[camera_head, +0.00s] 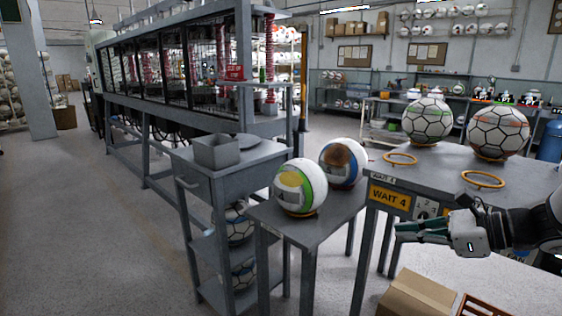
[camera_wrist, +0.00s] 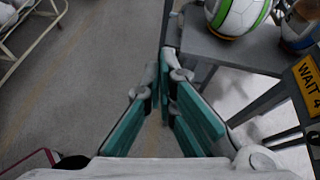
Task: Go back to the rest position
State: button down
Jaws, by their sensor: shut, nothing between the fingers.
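My gripper (camera_head: 424,231) is at the right in the head view, beside the front edge of the table with the WAIT 4 sign. Its green fingers point left and are shut with nothing between them. The wrist view shows the fingers (camera_wrist: 165,100) over the floor, below the small table's corner. A white ball with green and yellow panels (camera_head: 299,187) rests on the small grey table (camera_head: 318,235). A white, blue and brown ball (camera_head: 343,163) sits behind it. The green-and-white ball also shows at the top of the wrist view (camera_wrist: 236,14).
The WAIT 4 table (camera_head: 456,172) holds two white balls with black lines (camera_head: 427,121) (camera_head: 498,132) and two empty yellow rings (camera_head: 400,159) (camera_head: 482,180). A cardboard box (camera_head: 416,295) stands below my gripper. A grey cart (camera_head: 214,150) and a long caged machine stand left. The left floor is clear.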

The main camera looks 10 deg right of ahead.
jog(key=s+a+r+n+g+h, duration=0.25)
jog(key=s+a+n+g, duration=0.55)
jog(key=s+a+n, duration=0.65)
jog(key=s+d+n+h, duration=0.3)
jog(key=s+n+h, duration=0.4)
jog(key=s+n, duration=0.6)
notch_tip(320, 180, up, 17)
jog(key=s+m+t+p, duration=0.1)
jog(key=m+t+p, duration=0.1)
jog(key=p, duration=1.4)
jog(key=shift+s+a+r+t, duration=0.2)
jog(key=shift+s+t, duration=0.05)
jog(key=shift+t, duration=0.35)
jog(key=shift+d, duration=0.15)
